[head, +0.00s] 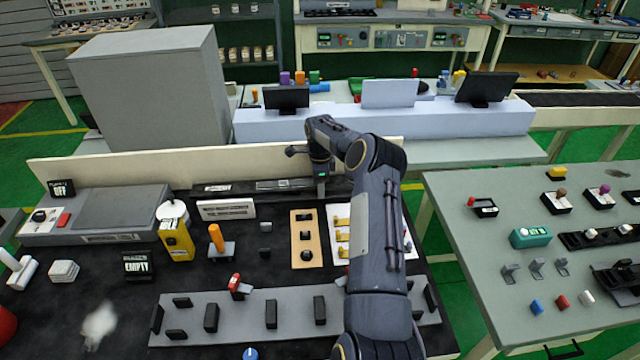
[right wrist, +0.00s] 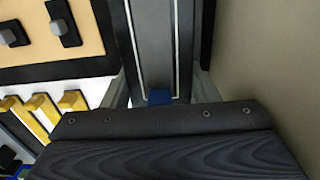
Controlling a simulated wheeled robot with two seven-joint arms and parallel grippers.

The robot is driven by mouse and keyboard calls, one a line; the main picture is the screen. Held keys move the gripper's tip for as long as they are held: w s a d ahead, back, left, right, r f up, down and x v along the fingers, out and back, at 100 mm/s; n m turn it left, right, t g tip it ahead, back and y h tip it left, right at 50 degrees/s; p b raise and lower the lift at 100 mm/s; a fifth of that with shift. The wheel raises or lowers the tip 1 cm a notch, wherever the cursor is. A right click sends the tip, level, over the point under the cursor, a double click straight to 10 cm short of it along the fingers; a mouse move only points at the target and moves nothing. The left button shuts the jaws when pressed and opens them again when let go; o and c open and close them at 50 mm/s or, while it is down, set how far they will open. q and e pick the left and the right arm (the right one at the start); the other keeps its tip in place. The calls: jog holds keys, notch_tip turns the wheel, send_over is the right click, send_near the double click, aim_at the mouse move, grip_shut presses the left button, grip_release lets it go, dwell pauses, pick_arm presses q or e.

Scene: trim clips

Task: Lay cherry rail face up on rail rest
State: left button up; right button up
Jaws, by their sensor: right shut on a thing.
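My right gripper (head: 321,186) reaches down at the back of the dark bench, just in front of the low cream back panel. In the right wrist view it (right wrist: 160,92) is shut, with a long dark grey strip (right wrist: 150,45) with two pale lines running between and beyond its fingers. I take the held thing to be the cherry rail; no cherry-coloured face shows, so I cannot tell which way it faces. A long dark grey holder (head: 270,186), seemingly the rail rest, lies along the panel at the gripper. Whether rail and rest touch is hidden. My left gripper is out of view.
A tan board with black clips (head: 305,255) and a white board with yellow clips (head: 341,224) lie close in front. A white sign (head: 226,210) and a yellow bottle (head: 176,240) stand to the left. A grey clip strip (head: 290,308) lies nearer me.

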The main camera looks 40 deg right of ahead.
jog(key=o, duration=1.4)
jog(key=shift+c, duration=0.2)
notch_tip(320, 180, up, 8)
jog(key=shift+f+p, duration=0.15)
jog(key=shift+p, duration=0.45)
